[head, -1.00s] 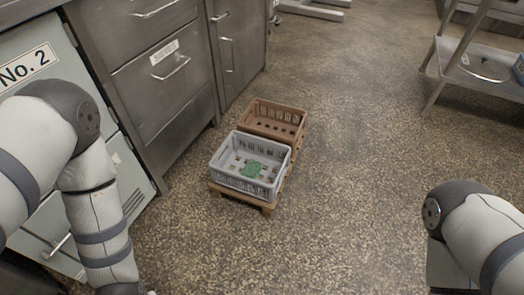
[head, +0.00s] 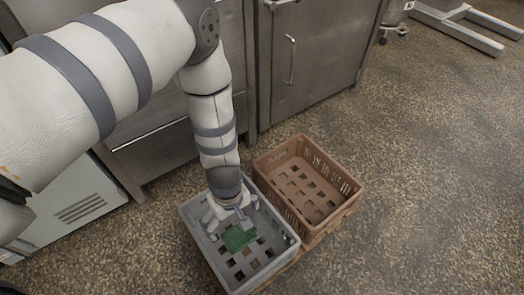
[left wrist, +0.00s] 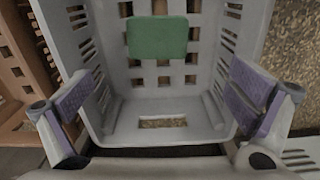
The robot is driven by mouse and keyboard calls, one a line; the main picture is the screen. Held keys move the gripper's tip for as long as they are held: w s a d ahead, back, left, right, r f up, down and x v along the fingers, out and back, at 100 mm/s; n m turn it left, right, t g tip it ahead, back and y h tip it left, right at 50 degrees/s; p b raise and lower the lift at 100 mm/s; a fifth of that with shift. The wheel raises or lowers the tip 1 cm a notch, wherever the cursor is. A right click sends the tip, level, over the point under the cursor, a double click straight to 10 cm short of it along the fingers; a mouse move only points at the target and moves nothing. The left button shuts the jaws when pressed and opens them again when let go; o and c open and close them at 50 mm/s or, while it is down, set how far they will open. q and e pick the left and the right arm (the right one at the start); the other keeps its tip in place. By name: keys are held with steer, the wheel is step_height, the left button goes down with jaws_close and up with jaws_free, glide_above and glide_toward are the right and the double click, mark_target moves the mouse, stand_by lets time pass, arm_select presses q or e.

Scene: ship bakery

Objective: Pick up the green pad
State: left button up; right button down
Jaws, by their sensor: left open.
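The green pad (head: 239,238) lies flat on the bottom of the grey crate (head: 277,268). It also shows in the left wrist view (left wrist: 157,37), near the top, on the slotted crate floor. My left gripper (head: 232,217) reaches down into the grey crate from above, close beside the pad. In the left wrist view my left gripper (left wrist: 165,103) has its two purple-padded fingers spread wide, with nothing between them. The pad lies ahead of the fingertips, and I cannot tell the exact height gap. My right gripper is in neither view.
An empty brown crate (head: 346,187) stands right next to the grey one. Both sit on a low wooden base (head: 330,228). Steel cabinets (head: 313,62) stand behind. The speckled floor to the right is clear.

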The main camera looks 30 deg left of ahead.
mark_target(239, 235)
arm_select(q)
step_height(239, 235, down, 12)
steer(key=b, duration=0.6)
steer(key=shift+d+f, duration=0.1)
steer(key=shift+d, duration=0.05)
steer(key=shift+w+r, duration=0.1)
steer(key=shift+r, duration=0.1)
steer(key=c, duration=0.7)
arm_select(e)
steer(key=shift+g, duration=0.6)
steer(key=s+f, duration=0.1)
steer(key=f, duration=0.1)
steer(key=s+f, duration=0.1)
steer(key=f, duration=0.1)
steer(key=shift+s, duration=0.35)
